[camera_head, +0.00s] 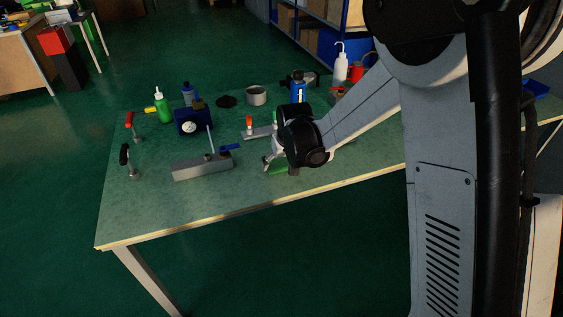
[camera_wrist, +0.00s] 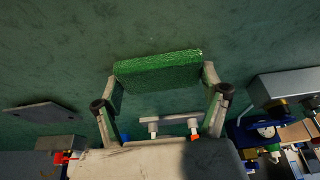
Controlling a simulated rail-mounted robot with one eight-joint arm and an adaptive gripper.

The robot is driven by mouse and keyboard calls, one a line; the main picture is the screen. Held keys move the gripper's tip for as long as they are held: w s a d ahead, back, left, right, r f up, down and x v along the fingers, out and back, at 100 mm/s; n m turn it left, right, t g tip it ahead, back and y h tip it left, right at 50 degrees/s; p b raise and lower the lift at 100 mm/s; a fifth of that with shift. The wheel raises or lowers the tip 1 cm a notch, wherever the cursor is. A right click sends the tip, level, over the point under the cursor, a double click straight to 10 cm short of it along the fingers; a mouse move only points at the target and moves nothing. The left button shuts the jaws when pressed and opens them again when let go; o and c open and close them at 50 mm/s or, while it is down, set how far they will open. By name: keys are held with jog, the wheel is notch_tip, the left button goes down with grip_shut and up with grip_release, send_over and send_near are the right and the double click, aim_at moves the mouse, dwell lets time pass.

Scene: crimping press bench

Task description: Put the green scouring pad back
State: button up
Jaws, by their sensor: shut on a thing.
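The green scouring pad (camera_wrist: 158,72) is a bright green block lying crosswise between the two fingertips of my gripper (camera_wrist: 161,75) in the wrist view. The fingers press on its two short ends. In the head view, the pad (camera_head: 277,166) shows as a small green patch below my gripper (camera_head: 274,158), over the front part of the bench (camera_head: 235,193). My wrist hides part of it there. I cannot tell how far the pad is above the bench top.
A grey block (camera_head: 202,167) with an upright rod stands just left of my gripper. Behind are a blue gauge device (camera_head: 192,122), a green bottle (camera_head: 162,106), a metal cup (camera_head: 256,96), a blue bottle (camera_head: 298,88) and a white squeeze bottle (camera_head: 341,67). The front left bench is clear.

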jog(key=o, duration=1)
jog(key=shift+o, duration=0.2)
jog(key=shift+r, duration=0.15)
jog(key=p+v, duration=0.2)
jog(key=v, duration=1)
